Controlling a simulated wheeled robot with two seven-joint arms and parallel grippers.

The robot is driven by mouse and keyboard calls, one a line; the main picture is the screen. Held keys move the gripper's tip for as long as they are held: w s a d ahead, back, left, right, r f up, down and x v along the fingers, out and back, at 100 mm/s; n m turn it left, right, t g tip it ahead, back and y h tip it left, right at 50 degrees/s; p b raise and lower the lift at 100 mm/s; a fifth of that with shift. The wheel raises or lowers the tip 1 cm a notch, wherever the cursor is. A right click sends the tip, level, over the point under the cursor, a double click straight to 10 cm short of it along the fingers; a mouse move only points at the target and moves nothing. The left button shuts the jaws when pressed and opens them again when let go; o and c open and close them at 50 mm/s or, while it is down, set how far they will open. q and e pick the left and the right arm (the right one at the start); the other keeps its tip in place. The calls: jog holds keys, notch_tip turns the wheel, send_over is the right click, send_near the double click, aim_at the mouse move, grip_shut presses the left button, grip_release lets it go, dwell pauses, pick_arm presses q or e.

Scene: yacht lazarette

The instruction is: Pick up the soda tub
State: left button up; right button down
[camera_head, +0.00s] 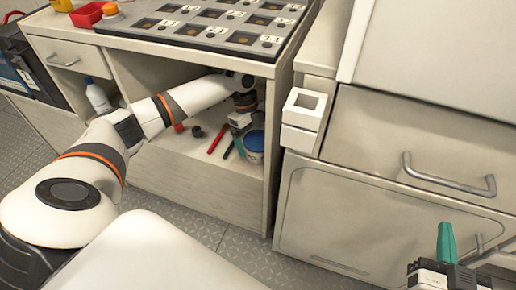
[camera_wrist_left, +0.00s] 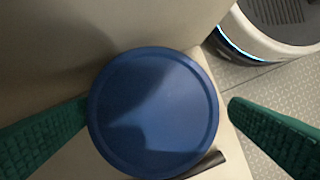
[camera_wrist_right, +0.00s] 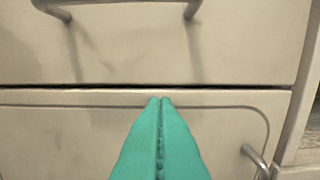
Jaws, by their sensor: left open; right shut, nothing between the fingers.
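The soda tub appears to be the round tub with a blue lid (camera_head: 254,142) on the cabinet shelf; its label is not visible. In the left wrist view the blue lid (camera_wrist_left: 153,115) fills the middle, seen from above. My left gripper (camera_head: 247,130) is inside the cabinet opening at the tub. It is open, with one green finger on each side of the lid. The left finger meets the lid's edge in the picture and the right one shows a small gap; contact is unclear. My right gripper (camera_wrist_right: 160,99) is shut and empty, before the drawer front.
A red pen (camera_head: 218,138), a dark pen (camera_head: 228,150) and a small dark cap (camera_head: 196,131) lie left of the tub. A white bottle (camera_head: 98,98) stands further left. The cabinet's right side panel (camera_head: 274,150) is close beside the tub; the numbered tray (camera_head: 215,39) is above.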

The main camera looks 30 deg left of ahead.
pick_arm(q)
jog(key=x, duration=0.1)
jog(key=b+x, duration=0.1)
jog(key=x, duration=0.1)
jog(key=b+x, duration=0.1)
jog(key=shift+w+f, duration=0.25)
jog(key=shift+f, duration=0.15)
pick_arm(e)
notch_tip(320, 180, up, 8)
jog(key=s+t+y, duration=0.1)
jog(key=t+y, duration=0.1)
jog(key=t, duration=0.3)
jog(key=shift+s+a+f+t, duration=0.2)
jog(key=shift+s+a+t, duration=0.2)
pick_arm(q)
jog(key=c, duration=0.9)
jog(key=shift+c, duration=1.1)
pick_arm(e)
jog(key=shift+w, duration=0.1)
